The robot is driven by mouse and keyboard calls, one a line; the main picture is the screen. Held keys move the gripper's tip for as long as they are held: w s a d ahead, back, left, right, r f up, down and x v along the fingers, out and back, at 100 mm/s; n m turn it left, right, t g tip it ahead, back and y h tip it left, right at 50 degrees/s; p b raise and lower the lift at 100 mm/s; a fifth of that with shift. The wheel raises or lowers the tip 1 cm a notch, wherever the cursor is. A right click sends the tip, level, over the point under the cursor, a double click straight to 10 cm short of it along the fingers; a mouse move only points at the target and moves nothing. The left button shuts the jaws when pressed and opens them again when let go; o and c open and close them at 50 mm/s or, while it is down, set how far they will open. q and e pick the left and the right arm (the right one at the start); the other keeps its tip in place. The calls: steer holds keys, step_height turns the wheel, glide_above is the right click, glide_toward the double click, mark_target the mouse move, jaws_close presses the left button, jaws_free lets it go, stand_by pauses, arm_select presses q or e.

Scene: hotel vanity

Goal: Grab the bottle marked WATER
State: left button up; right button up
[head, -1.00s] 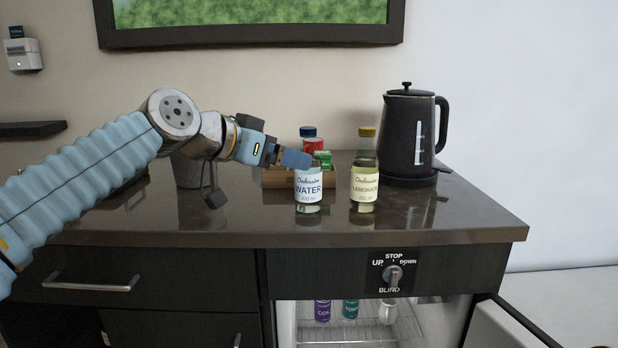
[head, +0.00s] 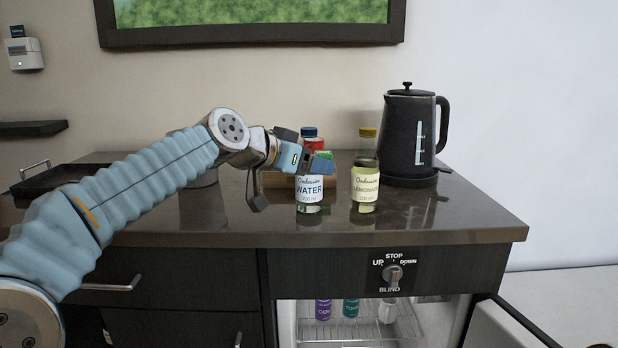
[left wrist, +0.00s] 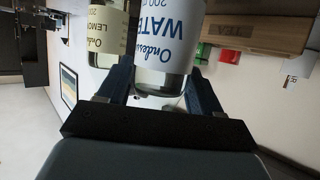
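The WATER bottle (head: 309,190) stands upright on the counter, with a white label and clear glass. In the left wrist view the WATER bottle (left wrist: 166,50) appears upside down between the two fingers of my left gripper (left wrist: 162,85). The fingers are spread, one on each side of its shoulder; firm contact does not show. The LEMONADE bottle (head: 365,185), with a yellow cap, stands just right of it and shows beside one finger in the wrist view (left wrist: 104,35). My right gripper is not in view.
A black kettle (head: 408,138) stands at the back right. A dark tray (head: 50,180) lies at the left. The front right of the counter (head: 450,220) is clear.

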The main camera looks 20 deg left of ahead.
arm_select(q)
steer(key=c, duration=0.7)
steer(key=shift+c, duration=0.9)
steer(key=shift+r, duration=0.1)
